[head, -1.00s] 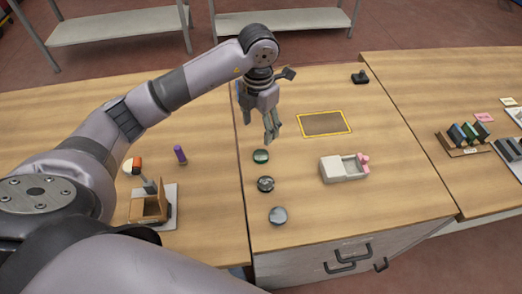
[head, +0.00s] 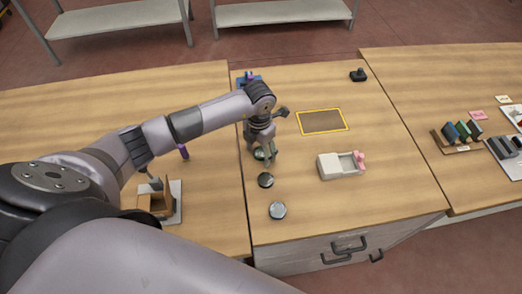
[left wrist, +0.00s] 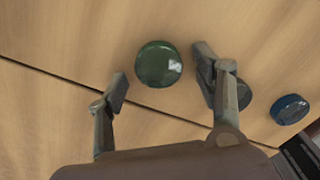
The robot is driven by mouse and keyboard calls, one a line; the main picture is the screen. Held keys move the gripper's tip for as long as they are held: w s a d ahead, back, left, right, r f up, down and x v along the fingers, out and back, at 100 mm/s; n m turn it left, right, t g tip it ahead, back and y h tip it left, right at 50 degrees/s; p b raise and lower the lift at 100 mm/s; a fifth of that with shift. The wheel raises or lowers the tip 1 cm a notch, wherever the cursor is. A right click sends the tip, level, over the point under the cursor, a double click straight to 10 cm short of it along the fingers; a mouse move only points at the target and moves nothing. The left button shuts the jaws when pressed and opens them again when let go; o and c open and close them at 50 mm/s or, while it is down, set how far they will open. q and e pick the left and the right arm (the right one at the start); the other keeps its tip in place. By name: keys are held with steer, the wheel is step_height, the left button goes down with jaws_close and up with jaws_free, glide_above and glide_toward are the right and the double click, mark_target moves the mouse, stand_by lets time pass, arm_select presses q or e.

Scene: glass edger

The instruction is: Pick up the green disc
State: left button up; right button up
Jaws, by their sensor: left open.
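The green disc (left wrist: 158,64) lies on the wooden table. In the left wrist view it sits ahead of the fingertips and between their lines, nearer the right finger, not held. In the head view the green disc (head: 260,154) is partly covered by my left gripper (head: 264,156), which points down just above it. My left gripper (left wrist: 160,82) is open and empty. My right gripper is not in view.
A white box (head: 335,166) with a pink part stands to the right. A yellow-edged brown mat (head: 323,121) lies behind it.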

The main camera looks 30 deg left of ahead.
arm_select(q)
steer(key=c, duration=1.2)
